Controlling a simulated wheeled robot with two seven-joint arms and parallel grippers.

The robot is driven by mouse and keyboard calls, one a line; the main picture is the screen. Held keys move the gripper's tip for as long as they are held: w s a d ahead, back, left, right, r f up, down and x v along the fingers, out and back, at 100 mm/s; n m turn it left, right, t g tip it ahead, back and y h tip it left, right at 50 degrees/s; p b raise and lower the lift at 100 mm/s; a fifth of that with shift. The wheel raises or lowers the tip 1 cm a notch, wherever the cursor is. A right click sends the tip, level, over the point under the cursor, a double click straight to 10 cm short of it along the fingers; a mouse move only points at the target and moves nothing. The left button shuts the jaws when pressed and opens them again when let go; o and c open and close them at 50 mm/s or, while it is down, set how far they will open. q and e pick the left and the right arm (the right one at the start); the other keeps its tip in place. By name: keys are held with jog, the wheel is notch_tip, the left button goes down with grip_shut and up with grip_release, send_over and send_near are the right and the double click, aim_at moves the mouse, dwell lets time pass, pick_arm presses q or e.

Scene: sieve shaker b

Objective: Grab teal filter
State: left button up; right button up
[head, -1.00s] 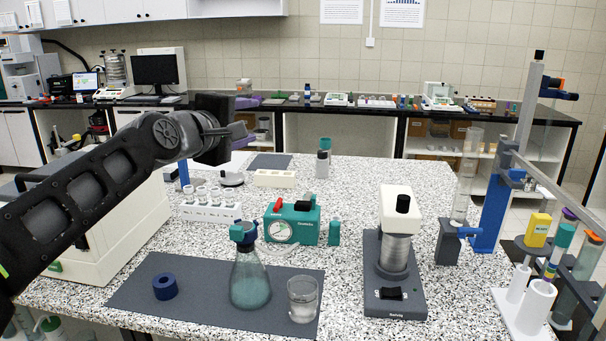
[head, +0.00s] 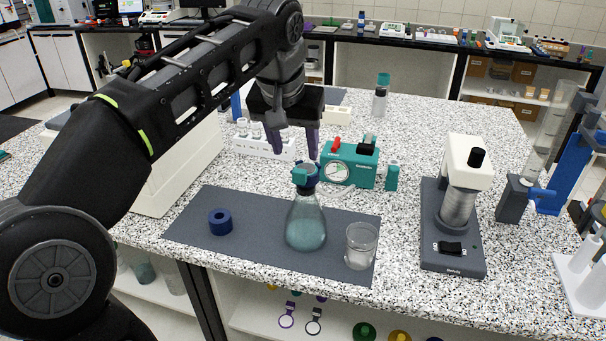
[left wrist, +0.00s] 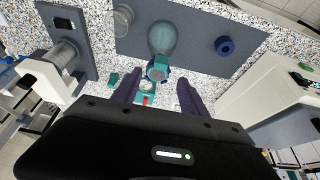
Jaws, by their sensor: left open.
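The teal filter (head: 304,176) sits on the mouth of a conical flask (head: 306,220) on the dark mat. It also shows in the left wrist view (left wrist: 158,69) near the image middle, with the flask (left wrist: 162,38) beyond it. My left gripper (head: 293,149) is open, its fingers pointing down just above and behind the filter. In the left wrist view the two fingers (left wrist: 158,90) are spread wide with the filter roughly centred between their lines, and nothing is held. My right gripper is in no view.
The teal pump (head: 349,166) stands close behind the flask. A glass beaker (head: 361,246) and a blue ring (head: 220,222) share the mat (head: 262,256). A white tube rack (head: 262,145) is behind. The grey-based device (head: 453,227) stands to the right.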

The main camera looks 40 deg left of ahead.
aim_at(300, 171)
pick_arm(q)
jog(key=shift+b+x, duration=0.85)
jog(key=shift+x, duration=0.35)
jog(key=shift+f, duration=0.1)
jog(key=shift+w+a+f+b, duration=0.1)
jog(key=shift+f+b, duration=0.25)
jog(key=shift+b, duration=0.05)
jog(key=shift+w+a+f+b, duration=0.1)
jog(key=shift+w+f+b, duration=0.1)
jog(key=shift+f+b, duration=0.35)
jog(key=shift+p+x, duration=0.4)
jog(key=shift+x, duration=1.2)
jog(key=shift+w+r, duration=0.1)
